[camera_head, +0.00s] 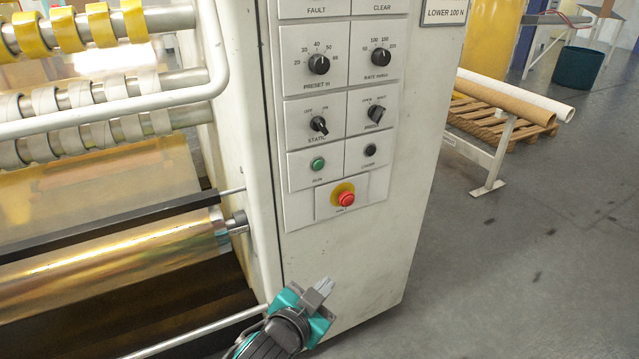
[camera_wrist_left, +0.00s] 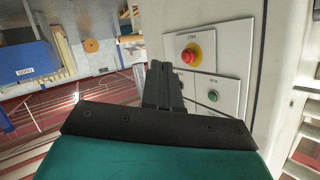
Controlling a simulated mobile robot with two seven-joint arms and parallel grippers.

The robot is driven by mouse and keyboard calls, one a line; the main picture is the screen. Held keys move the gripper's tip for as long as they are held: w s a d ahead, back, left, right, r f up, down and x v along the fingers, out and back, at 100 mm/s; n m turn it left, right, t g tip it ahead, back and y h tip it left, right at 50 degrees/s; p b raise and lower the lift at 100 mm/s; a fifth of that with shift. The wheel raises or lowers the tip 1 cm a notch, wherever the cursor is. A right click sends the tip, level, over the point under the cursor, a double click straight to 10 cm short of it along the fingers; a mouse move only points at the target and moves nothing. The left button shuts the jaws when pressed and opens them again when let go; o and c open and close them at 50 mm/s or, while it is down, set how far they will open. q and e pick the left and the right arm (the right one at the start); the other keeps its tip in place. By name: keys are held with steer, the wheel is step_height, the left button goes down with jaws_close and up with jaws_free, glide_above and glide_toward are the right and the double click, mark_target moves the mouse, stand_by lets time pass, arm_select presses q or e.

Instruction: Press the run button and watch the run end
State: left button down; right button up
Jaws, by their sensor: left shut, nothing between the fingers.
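The control panel (camera_head: 296,231) is on the white machine side, with labelled knobs and buttons. A green button (camera_head: 317,164), whose small label I cannot read for certain, sits at the lower left, beside a black button (camera_head: 370,150). Below them is a red mushroom button (camera_head: 346,199) on a yellow ring. My left gripper (camera_head: 324,287) is below the panel in the head view, shut and empty, apart from the buttons. In the left wrist view its fingers (camera_wrist_left: 163,85) point up the picture, with the green button (camera_wrist_left: 213,96) and red button (camera_wrist_left: 189,56) to their right. My right gripper is not in view.
Rollers with yellow rings (camera_head: 66,30) and a golden film roll (camera_head: 110,275) are at the left. A white rail (camera_head: 120,113) runs close to the panel's left side. A stand with cardboard tubes (camera_head: 500,95) is at the right.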

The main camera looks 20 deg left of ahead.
arm_select(q)
steer(key=w+r+m+t+y+b, duration=0.1)
steer(key=w+r+t+b, duration=0.4)
steer(key=w+r, duration=0.6)
steer(key=shift+w+a+r+m+y+b, duration=0.15)
steer(key=shift+w+r+m+y+b, duration=0.25)
steer(key=shift+r+y, duration=0.45)
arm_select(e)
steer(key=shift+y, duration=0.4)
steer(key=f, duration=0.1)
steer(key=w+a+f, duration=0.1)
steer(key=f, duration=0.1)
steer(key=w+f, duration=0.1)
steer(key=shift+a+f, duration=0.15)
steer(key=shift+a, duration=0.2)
arm_select(q)
steer(key=shift+f, duration=0.15)
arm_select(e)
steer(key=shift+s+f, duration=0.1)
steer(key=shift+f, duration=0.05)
